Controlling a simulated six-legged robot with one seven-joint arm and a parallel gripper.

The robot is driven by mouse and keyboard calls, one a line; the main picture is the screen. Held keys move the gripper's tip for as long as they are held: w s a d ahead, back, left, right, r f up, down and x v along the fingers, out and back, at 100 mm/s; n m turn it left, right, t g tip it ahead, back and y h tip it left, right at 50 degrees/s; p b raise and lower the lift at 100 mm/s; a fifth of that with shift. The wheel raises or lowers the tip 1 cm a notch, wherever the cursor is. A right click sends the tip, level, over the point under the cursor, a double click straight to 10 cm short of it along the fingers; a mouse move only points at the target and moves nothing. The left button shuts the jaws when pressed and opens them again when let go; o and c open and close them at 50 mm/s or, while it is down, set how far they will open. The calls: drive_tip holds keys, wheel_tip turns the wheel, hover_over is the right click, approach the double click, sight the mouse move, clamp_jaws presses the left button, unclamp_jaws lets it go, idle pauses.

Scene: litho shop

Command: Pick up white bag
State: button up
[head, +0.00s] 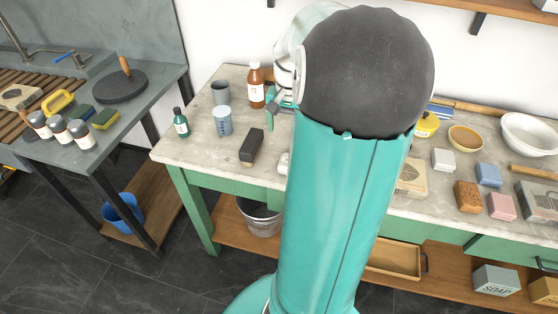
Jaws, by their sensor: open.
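My gripper (277,113) shows only in part at the left edge of my arm, over the back of the stone-topped table (208,147). Its teal fingers are open, and I see nothing between them. A small white object (283,162) lies on the table below the gripper, partly hidden by my arm. It may be the white bag, but too little shows to tell. A white block-like item (443,160) sits to the right of my arm. My arm hides the middle of the table.
Bowls, coloured blocks and a stone slab (411,178) crowd the right. The table's front left is clear.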

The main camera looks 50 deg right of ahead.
drive_tip(key=f, duration=0.9)
drive_tip(key=shift+s, duration=0.2)
wheel_tip(320, 180, down, 5)
drive_tip(key=shift+d+r, duration=0.15)
drive_tip(key=c, duration=1.1)
drive_tip(key=shift+w+r, duration=0.1)
drive_tip(key=shift+r, duration=0.6)
drive_tip(key=s+a+r, duration=0.8)
drive_tip(key=s+r, duration=0.3)
drive_tip(key=shift+s+a+r, duration=0.15)
drive_tip(key=shift+a+r, duration=0.05)
drive_tip(key=shift+r, duration=0.15)
